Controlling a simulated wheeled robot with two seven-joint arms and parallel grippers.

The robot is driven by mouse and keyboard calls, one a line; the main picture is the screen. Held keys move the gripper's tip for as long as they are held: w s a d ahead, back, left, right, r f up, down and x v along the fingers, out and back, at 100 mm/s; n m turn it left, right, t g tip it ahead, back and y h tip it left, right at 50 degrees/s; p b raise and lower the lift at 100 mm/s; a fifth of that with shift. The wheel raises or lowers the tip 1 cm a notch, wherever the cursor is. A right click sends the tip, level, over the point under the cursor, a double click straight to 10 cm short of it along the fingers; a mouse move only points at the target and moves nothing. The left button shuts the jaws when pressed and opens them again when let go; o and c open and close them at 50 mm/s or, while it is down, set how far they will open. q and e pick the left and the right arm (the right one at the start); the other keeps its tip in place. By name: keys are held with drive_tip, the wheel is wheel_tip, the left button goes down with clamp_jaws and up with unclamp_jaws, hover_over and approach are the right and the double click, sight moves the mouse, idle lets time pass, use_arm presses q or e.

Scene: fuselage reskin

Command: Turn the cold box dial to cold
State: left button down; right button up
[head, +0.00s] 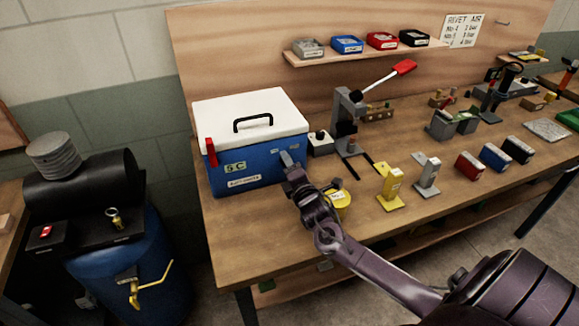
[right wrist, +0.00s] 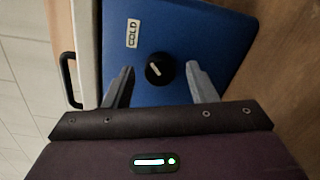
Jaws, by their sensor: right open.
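The cold box (head: 228,165) is blue with a white lid and stands at the left end of the bench. In the right wrist view its blue face (right wrist: 215,35) carries a round black dial (right wrist: 160,70) with a slanting white mark. A white COLD label (right wrist: 133,33) sits up and left of the dial. My right gripper (head: 287,157) is at the box's right end, and its fingers are open. In the right wrist view the fingertips (right wrist: 160,72) stand either side of the dial with gaps; I cannot tell the depth. The left gripper is out of view.
A small grey box (head: 320,144) and a lever press (head: 348,115) stand right of the cold box. A yellow round item (head: 340,203) and a yellow stand (head: 390,188) are close to my right arm. A black-topped blue barrel (head: 130,270) is left of the bench.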

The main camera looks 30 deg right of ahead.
drive_tip(key=shift+s, duration=0.1)
drive_tip(key=shift+s+a+f, duration=0.1)
drive_tip(key=shift+s, duration=0.2)
drive_tip(key=b+v, duration=0.1)
drive_tip(key=v, duration=0.6)
drive_tip(key=shift+b, duration=0.3)
